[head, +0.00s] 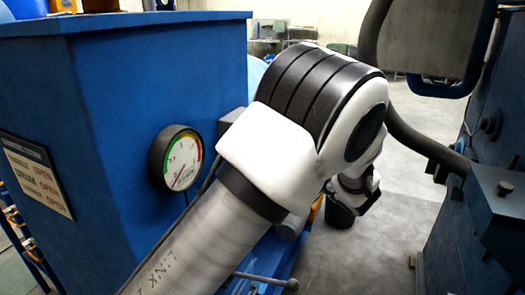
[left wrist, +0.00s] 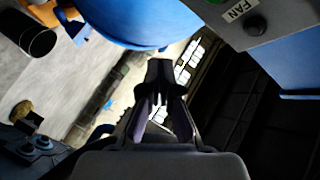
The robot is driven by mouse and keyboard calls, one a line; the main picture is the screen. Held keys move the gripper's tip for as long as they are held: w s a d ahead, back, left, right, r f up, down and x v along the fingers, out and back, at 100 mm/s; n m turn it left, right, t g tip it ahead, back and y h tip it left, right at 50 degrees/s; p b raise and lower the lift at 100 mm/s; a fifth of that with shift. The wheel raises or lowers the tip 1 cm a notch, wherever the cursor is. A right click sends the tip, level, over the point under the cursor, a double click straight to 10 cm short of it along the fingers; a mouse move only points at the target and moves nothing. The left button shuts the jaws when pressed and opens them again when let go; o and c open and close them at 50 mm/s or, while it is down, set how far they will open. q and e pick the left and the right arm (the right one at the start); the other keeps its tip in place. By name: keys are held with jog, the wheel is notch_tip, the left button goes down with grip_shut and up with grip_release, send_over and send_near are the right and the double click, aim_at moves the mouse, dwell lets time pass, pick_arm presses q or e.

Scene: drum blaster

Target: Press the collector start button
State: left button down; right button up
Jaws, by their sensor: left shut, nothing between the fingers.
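A grey control box (left wrist: 275,38) shows at the top right of the left wrist view. I cannot tell whether this is the collector start button. My left gripper (left wrist: 160,68) is shut and empty in the middle of that view, apart from the box, which lies up and to its right. In the head view my left arm crosses the middle, and its gripper cannot be made out. No button shows in the head view. My right gripper is in neither view.
A large blue cabinet (head: 60,110) with a round gauge (head: 178,158) and a sign (head: 36,172) stands at left. Blue machinery (head: 480,230) and a dark hose (head: 405,135) stand at right. A blue rounded body (left wrist: 140,22) is near the gripper.

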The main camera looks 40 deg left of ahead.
pick_arm(q)
jog(key=s+a+b, duration=0.1)
jog(key=s+a, duration=0.1)
jog(key=a, duration=0.6)
jog(key=shift+a, duration=0.3)
dwell(1.2)
jog(key=shift+s+a+b, duration=0.15)
jog(key=shift+a+b, duration=0.25)
jog(key=shift+b, duration=0.8)
